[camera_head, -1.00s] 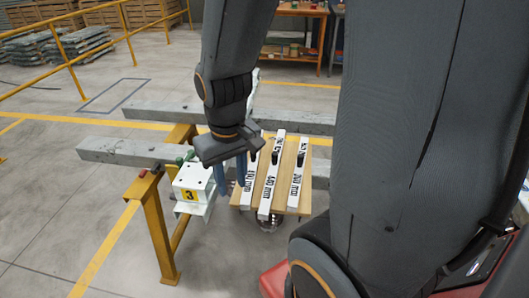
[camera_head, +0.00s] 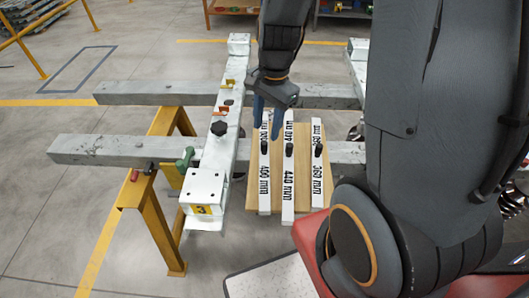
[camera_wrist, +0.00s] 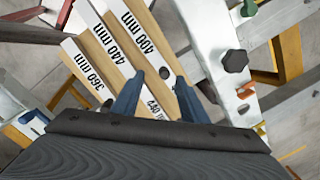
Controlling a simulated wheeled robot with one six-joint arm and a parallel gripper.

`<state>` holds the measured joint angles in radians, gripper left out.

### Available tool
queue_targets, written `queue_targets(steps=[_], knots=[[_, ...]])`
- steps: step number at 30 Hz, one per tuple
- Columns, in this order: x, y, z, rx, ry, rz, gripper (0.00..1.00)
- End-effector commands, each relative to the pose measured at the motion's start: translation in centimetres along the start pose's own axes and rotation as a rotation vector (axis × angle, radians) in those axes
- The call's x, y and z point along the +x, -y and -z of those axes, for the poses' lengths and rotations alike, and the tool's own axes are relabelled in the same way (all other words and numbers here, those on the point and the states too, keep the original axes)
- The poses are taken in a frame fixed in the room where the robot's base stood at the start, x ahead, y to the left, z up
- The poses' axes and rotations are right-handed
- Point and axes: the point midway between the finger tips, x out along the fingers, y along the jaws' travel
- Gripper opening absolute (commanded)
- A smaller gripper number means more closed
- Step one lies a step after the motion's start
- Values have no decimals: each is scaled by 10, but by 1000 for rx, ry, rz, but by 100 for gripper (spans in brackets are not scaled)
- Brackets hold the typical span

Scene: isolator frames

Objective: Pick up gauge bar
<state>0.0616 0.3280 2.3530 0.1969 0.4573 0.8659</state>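Three white gauge bars lie side by side on a wooden board (camera_head: 334,199), each with a dark knob. In the head view they are the left 400 mm bar (camera_head: 264,190), the middle 440 mm bar (camera_head: 288,200) and the right 360 mm bar (camera_head: 318,165). My gripper (camera_head: 268,131) points down over the far part of the left bar, its blue fingers apart. In the wrist view the open fingers (camera_wrist: 172,76) stand either side of the 400 mm bar (camera_wrist: 128,45) and its knob. The gap between fingers and bar is unclear. Nothing is visibly held.
Left of the board runs a long pale beam (camera_head: 217,150) with a black knob (camera_head: 219,129) and a white block marked 3 (camera_head: 203,190). Grey rails (camera_head: 110,150) cross on a yellow stand (camera_head: 149,224). Open floor lies to the left.

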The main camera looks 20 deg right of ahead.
Motion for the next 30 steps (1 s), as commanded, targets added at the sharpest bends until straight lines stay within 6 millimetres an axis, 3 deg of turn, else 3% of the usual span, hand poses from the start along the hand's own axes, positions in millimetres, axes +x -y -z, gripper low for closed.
queue_targets(steps=[3,9,23,30], knots=[[12,10,9,246,22,-5,40],[24,20,15,453,38,-9,40],[63,17,14,470,40,-11,40],[93,13,14,469,39,-10,40]])
